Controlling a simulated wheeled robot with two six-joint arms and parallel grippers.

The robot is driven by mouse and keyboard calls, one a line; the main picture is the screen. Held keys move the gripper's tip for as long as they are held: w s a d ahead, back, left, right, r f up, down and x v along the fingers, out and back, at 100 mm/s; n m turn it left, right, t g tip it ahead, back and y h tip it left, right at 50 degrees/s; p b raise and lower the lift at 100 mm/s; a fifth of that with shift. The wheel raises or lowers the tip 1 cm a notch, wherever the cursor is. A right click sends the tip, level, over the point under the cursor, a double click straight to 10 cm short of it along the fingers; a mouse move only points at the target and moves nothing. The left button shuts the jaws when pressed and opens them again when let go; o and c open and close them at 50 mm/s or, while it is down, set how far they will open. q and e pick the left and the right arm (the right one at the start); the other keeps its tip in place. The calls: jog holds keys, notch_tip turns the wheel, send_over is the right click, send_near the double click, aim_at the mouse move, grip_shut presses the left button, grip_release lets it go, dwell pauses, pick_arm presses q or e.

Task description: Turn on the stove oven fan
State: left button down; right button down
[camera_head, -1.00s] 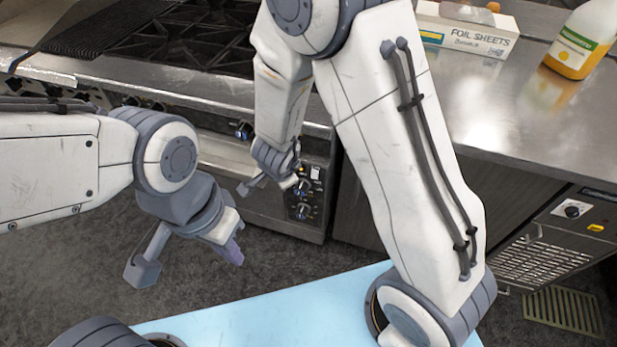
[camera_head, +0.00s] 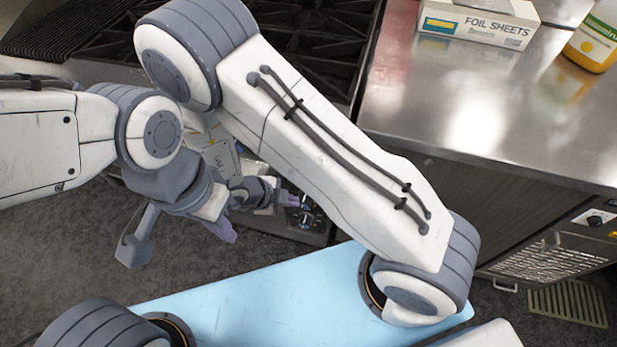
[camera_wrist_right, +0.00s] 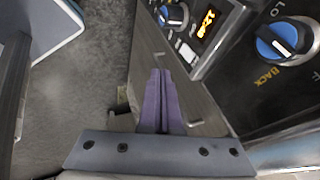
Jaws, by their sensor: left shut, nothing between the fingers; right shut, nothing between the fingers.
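The stove's control panel shows in the right wrist view with a blue-and-black knob (camera_wrist_right: 285,40) marked LO and BACK. A second blue knob (camera_wrist_right: 172,15), an orange lit display (camera_wrist_right: 207,24) and a small pale switch (camera_wrist_right: 187,52) lie above centre. My right gripper (camera_wrist_right: 162,102) is shut and empty, its purple fingers in front of the panel's lower side, apart from the knobs. In the head view, my right gripper (camera_head: 282,197) is beside the panel knobs (camera_head: 305,215), partly hidden by my arm. My left gripper (camera_head: 226,231) is shut and empty, left of the panel.
The stove top (camera_head: 300,30) has black grates. A steel counter (camera_head: 470,110) to the right holds a foil sheets box (camera_head: 480,22) and a yellow bottle (camera_head: 598,35). A floor grate (camera_head: 568,303) lies at lower right. Dark floor is open below the stove.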

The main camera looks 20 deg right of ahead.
pick_arm(q)
jog(key=shift+w+a, duration=0.1)
jog(key=shift+w, duration=0.1)
pick_arm(e)
jog(key=shift+w, duration=0.2)
pick_arm(q)
jog(key=shift+w, duration=0.1)
pick_arm(e)
jog(key=shift+w+d+f, duration=0.1)
